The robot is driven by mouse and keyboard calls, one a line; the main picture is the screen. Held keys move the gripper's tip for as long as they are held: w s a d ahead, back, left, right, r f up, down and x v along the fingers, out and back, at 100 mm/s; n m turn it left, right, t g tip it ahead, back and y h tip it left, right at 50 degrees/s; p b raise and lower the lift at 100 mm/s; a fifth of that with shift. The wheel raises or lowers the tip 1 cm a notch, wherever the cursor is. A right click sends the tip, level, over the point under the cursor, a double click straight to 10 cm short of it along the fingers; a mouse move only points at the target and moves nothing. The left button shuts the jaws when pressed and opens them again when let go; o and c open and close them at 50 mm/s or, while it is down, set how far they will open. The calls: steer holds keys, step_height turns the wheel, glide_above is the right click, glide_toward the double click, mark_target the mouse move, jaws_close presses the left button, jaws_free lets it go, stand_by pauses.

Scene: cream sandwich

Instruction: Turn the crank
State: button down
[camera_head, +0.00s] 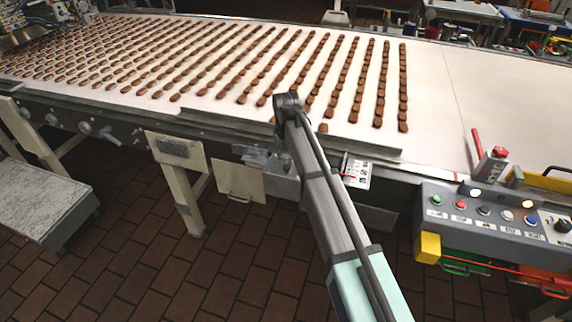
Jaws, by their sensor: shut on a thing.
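My arm reaches up from the bottom of the view and bends down at its elbow in front of the conveyor's near side. My gripper (284,162) is small and partly hidden at the end of the arm, beside a grey metal box on the conveyor's side. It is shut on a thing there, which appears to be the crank. The crank's handle is hidden behind the gripper and arm, so its angle cannot be told. Grey metal parts (255,156) show just left of the gripper.
A white conveyor belt (425,85) carries many rows of brown biscuits (300,75). A control panel (480,222) with coloured buttons and a yellow corner stands at the right. A grey-topped cart (40,195) is at the left. The tiled floor (150,255) is open in front.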

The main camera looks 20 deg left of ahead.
stand_by(0.4)
steer(key=c, duration=1.1)
jaws_free()
step_height(320, 180, up, 12)
